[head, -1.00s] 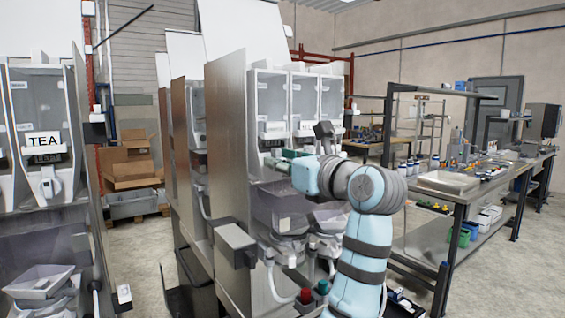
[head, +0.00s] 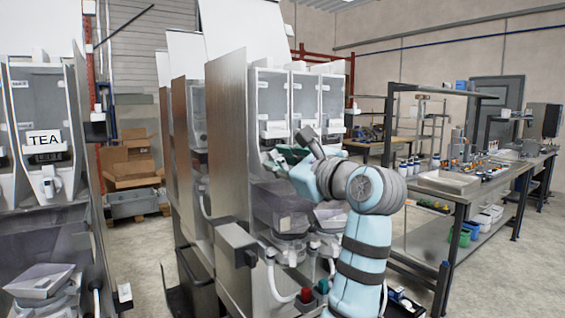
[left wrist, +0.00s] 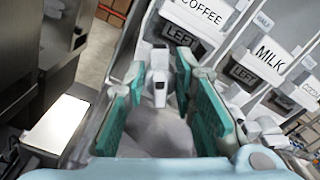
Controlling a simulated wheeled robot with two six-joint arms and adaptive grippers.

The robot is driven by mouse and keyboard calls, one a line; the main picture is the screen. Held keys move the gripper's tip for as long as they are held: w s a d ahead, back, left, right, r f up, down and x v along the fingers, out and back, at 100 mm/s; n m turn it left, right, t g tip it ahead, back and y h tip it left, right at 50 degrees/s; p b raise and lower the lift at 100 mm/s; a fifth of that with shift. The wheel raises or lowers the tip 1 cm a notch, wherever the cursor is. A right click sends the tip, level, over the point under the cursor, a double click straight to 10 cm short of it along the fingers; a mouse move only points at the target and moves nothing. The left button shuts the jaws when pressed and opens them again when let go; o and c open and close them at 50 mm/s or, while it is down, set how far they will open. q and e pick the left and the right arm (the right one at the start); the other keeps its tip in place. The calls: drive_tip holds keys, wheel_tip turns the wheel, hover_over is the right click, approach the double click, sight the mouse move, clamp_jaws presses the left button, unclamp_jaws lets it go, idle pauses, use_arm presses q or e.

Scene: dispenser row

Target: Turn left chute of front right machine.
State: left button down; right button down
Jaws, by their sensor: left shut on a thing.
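The front right machine (head: 228,140) has a tall grey side panel and clear hoppers in a row. In the left wrist view, its left chute (left wrist: 160,92) is a white spout below the COFFEE label (left wrist: 205,12) and a dark LEFT plate (left wrist: 183,38). My left gripper (left wrist: 160,72) has teal fingers on either side of this chute and is shut on it. In the head view the left gripper (head: 284,158) is at the front of the machine, below the leftmost hopper; it and my arm hide the chute there. My right gripper is not in view.
A MILK chute (left wrist: 238,95) with its own LEFT plate is close to the right finger. Bowls (head: 287,247) and red and green buttons (head: 306,295) sit lower on the machine. A TEA machine (head: 45,150) stands left; a workbench (head: 470,195) stands right.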

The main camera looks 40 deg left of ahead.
use_arm(q)
drive_tip(key=n, duration=0.5)
drive_tip(key=shift+s+f+n+b, duration=0.15)
drive_tip(key=shift+f+n+b, duration=0.05)
drive_tip(key=shift+n+b, duration=0.15)
drive_tip(key=n+b, duration=0.1)
drive_tip(key=n, duration=0.4)
drive_tip(key=shift+f, duration=0.15)
drive_tip(key=n, duration=0.3)
drive_tip(key=shift+f+n, duration=0.1)
drive_tip(key=shift+n, duration=0.25)
drive_tip(key=shift+n+b, duration=0.4)
drive_tip(key=shift+n, duration=1.4)
drive_tip(key=c, duration=1.7)
unclamp_jaws()
drive_tip(key=shift+f, duration=0.1)
